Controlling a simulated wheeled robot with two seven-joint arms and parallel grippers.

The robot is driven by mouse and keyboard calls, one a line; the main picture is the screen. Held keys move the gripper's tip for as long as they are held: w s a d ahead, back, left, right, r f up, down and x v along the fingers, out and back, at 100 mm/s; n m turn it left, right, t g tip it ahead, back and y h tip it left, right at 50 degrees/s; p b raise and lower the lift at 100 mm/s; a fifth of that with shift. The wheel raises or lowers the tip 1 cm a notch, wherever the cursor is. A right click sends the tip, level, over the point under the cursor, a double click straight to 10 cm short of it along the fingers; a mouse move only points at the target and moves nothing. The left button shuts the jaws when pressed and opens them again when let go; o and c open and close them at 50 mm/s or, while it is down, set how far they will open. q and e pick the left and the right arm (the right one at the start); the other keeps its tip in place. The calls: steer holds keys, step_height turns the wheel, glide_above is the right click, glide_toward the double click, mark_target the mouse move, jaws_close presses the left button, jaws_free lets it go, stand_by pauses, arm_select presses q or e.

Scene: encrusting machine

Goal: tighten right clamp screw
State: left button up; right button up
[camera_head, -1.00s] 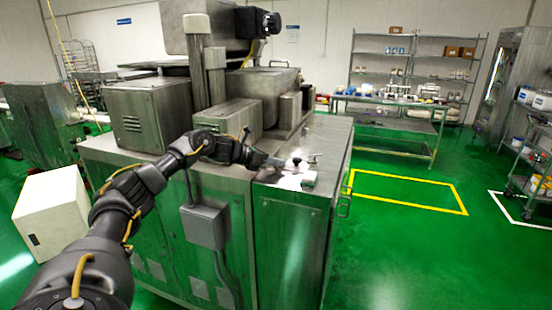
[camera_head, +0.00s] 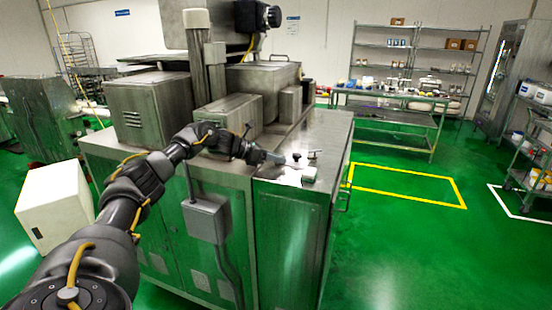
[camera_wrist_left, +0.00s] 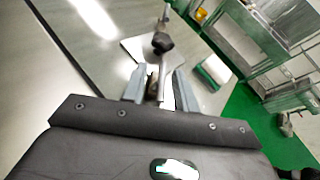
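Two small dark-knobbed clamp screws stand on the steel top of the machine. The nearer one (camera_head: 297,156) is just right of my left gripper in the head view. The other (camera_head: 314,154) is a little further right. In the left wrist view the nearer dark knob (camera_wrist_left: 162,42) sits beyond the fingertips, above a pale metal plate, with a thin metal piece running from it toward the gap. My left gripper (camera_wrist_left: 158,84) has its fingers apart around this gap; I see no firm grip. It also shows in the head view (camera_head: 275,158). My right gripper is not visible.
A grey box (camera_head: 206,220) is on the machine's front. Open green floor lies right.

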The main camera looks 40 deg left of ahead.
arm_select(q)
steer(key=shift+r, duration=0.55)
steer(key=s+d+r+b, duration=0.6)
steer(key=s+d+r, duration=0.2)
steer(key=s+r, duration=0.3)
steer(key=shift+d+r, duration=0.3)
steer(key=shift+r, duration=0.15)
